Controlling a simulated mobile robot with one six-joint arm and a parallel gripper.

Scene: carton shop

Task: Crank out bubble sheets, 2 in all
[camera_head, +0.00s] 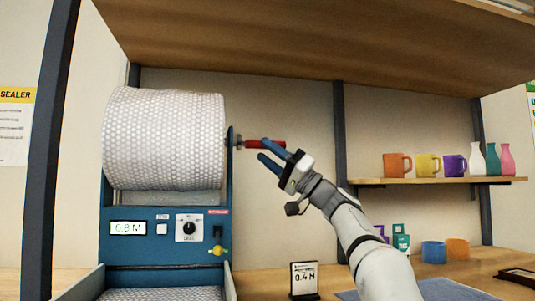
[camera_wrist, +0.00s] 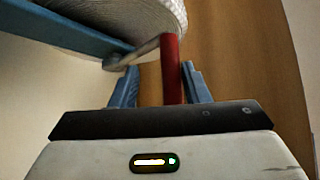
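The bubble-wrap roll (camera_head: 165,138) is mounted on a blue dispenser (camera_head: 125,250) at the left. Its crank has a red handle (camera_head: 277,144) sticking out to the right, also in the wrist view (camera_wrist: 173,75). The dispenser's display (camera_head: 128,228) reads 0.8 M. My gripper (camera_head: 262,150) is open at the handle; in the wrist view its blue fingers (camera_wrist: 160,85) stand on either side of the handle, with a wider gap on the left. Bubble sheet (camera_head: 160,294) lies in the tray below; how many pieces is unclear.
A small card (camera_head: 304,279) reading 0.4 M stands on the counter. A knob (camera_head: 189,228) and a yellow-tagged part (camera_head: 218,250) are on the dispenser front. Mugs (camera_head: 397,165) and vases (camera_head: 507,160) stand on the right shelf. A wooden shelf (camera_head: 300,40) hangs overhead.

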